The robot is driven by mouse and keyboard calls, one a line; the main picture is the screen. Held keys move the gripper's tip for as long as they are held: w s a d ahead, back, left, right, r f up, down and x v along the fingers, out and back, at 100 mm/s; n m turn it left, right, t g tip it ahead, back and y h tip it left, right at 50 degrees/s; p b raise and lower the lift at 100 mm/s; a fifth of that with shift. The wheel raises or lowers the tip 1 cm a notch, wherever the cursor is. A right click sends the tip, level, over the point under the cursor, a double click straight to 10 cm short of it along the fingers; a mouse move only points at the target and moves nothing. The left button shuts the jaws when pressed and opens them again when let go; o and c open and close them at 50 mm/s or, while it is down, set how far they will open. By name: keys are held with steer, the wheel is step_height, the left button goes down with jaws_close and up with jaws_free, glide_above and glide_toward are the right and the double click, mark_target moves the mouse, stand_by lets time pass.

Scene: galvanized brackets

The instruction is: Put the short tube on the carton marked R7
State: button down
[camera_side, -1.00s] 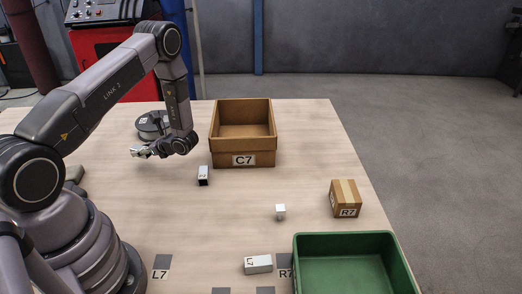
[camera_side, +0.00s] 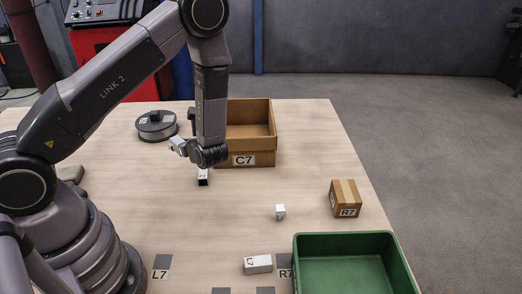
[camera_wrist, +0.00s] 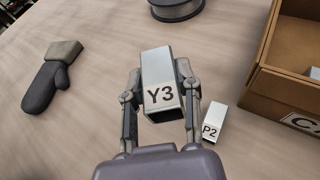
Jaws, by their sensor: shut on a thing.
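My gripper (camera_wrist: 161,100) is shut on a square, hollow metal tube marked Y3 (camera_wrist: 158,68). The tube also shows in the side view (camera_side: 178,146), held above the table near the open carton marked C7. The carton marked R7 (camera_side: 345,199) is a small, closed brown box with a tape strip, on the right of the table. My gripper is well to its left, and nothing rests on it. The R7 carton is outside the wrist view.
A small pale block (camera_side: 280,211), a lying metal piece (camera_side: 258,264) and a green bin (camera_side: 398,262) are nearer the front. A spool (camera_side: 156,126) and a mitten (camera_wrist: 47,88) lie behind and left.

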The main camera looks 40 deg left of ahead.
steer(key=w+d+r+m+t+h, duration=0.2)
steer(key=w+d+m+t+h, duration=0.15)
steer(key=d, duration=0.75)
steer(key=w+d+r+m+t+h, duration=0.2)
steer(key=w+d+m+t, duration=0.25)
steer(key=d, duration=0.65)
steer(key=w+d+r+m+t+h, duration=0.2)
steer(key=w+d+m+t+h, duration=0.15)
steer(key=d, duration=0.75)
glide_above(346, 191)
steer(key=shift+m+g, duration=0.25)
steer(key=shift+m, duration=0.1)
steer(key=f, duration=0.8)
steer(key=shift+s+a+f, duration=0.2)
steer(key=shift+s+f, duration=0.15)
steer(key=shift+f, duration=0.05)
steer(key=shift+w+d+f, duration=0.1)
steer(key=shift+w+f, duration=0.2)
steer(key=shift+f, duration=0.05)
steer(key=shift+w+d+f, duration=0.1)
steer(key=shift+w+f, duration=0.05)
steer(key=shift+f, duration=1.6)
steer(key=c, duration=0.8)
jaws_free()
steer(key=shift+f, duration=0.1)
